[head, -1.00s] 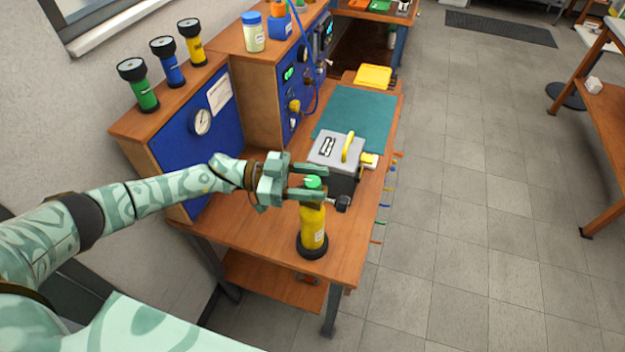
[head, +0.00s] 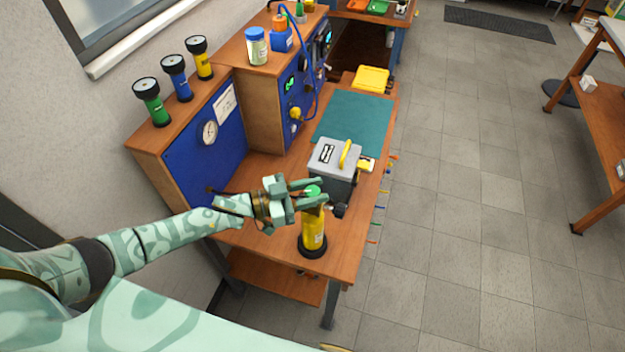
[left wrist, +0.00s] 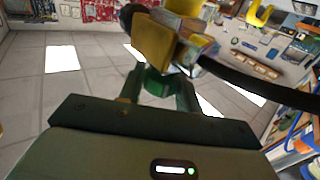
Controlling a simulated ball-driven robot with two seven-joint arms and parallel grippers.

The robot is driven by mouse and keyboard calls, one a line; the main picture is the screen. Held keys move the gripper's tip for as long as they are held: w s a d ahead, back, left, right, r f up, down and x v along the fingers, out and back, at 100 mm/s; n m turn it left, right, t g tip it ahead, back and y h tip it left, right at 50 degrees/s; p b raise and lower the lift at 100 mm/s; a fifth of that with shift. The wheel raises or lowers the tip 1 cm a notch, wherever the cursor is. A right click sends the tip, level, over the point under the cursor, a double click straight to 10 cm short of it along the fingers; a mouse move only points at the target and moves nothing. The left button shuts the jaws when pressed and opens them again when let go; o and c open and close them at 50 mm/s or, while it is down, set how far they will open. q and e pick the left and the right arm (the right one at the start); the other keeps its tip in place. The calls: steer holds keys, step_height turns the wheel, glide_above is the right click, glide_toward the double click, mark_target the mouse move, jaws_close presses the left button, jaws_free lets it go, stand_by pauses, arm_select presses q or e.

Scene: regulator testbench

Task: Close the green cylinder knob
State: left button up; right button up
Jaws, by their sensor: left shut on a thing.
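A yellow cylinder (head: 313,236) with a black base stands upright near the front end of the wooden bench. Its green knob (head: 313,190) is on top, partly hidden by my gripper. My left gripper (head: 311,194) reaches in from the left and is shut on the green knob, a finger on either side. In the left wrist view the green knob (left wrist: 157,82) sits between the two fingers, with yellow fittings beyond it. A dark side fitting (head: 338,209) sticks out to the right of the cylinder's top. My right gripper is not in view.
A grey box (head: 333,160) with a yellow handle stands just behind the cylinder. A teal mat (head: 352,120) and a yellow tray (head: 371,79) lie farther back. Blue gauge panels (head: 203,150) line the bench's left side.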

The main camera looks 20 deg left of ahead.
arm_select(q)
steer(key=n+t+y+p, duration=0.2)
steer(key=n+t+y, duration=0.1)
steer(key=t+y, duration=0.1)
steer(key=shift+r+n+p, duration=0.15)
steer(key=shift+n+p, duration=0.15)
steer(key=shift+p, duration=0.1)
steer(key=shift+n+t+y+p, duration=0.55)
steer(key=shift+n+t+y, duration=1)
steer(key=shift+y, duration=0.55)
steer(key=shift+n+y, duration=0.25)
steer(key=shift+y, duration=0.05)
steer(key=o, duration=1)
steer(key=shift+c, duration=0.2)
steer(key=b+v, duration=0.1)
steer(key=v, duration=1.5)
